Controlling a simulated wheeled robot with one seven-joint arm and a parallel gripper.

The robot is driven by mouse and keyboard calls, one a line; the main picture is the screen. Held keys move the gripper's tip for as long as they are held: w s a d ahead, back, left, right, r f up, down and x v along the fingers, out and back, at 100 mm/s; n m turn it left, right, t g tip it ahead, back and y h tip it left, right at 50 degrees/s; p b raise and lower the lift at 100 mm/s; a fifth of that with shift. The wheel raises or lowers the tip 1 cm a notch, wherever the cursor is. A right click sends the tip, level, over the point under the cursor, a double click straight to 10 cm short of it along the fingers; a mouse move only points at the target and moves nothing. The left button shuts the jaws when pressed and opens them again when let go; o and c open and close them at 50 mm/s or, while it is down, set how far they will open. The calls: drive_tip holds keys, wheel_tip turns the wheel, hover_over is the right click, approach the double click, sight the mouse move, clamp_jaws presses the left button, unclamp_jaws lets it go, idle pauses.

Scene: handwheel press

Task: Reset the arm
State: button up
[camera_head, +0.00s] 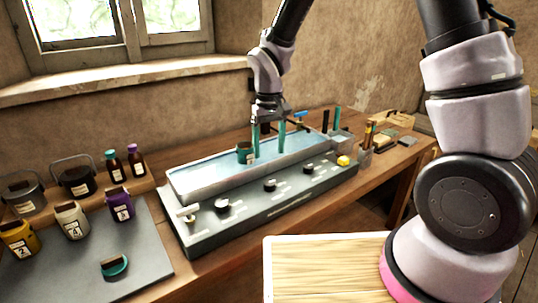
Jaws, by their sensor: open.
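My gripper (268,138) hangs at the end of my arm over the blue-topped bed of a long grey machine (318,184). Its two teal fingers point down and stand apart, with no object visible between them. A small dark teal pot (244,152) stands on the bed just left of the fingers. My arm comes down from the top of the picture. Whether the fingertips touch the bed cannot be told.
Black knobs (270,185) and a yellow knob (343,161) line the machine's front. Several labelled jars (71,220) and a teal-rimmed item (114,267) are on a grey mat (150,262) at left. Bottles (115,166) stand behind. A pale wooden board (325,262) is in front.

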drive_tip(key=d+r+m+t+y, duration=0.1)
drive_tip(key=d+r+m, duration=0.1)
drive_tip(key=d+r, duration=0.65)
drive_tip(key=s+d+r+m+t, duration=0.3)
drive_tip(key=s+d+r, duration=0.3)
drive_tip(key=r, duration=0.3)
drive_tip(key=s+d+r+m+t+y, duration=0.1)
drive_tip(key=s+d+r+m+t, duration=0.2)
drive_tip(key=s+d+r, duration=0.4)
wheel_tip(320, 180, up, 2)
drive_tip(key=shift+d+r, duration=0.25)
drive_tip(key=shift+d, duration=0.5)
drive_tip(key=shift+w, duration=0.1)
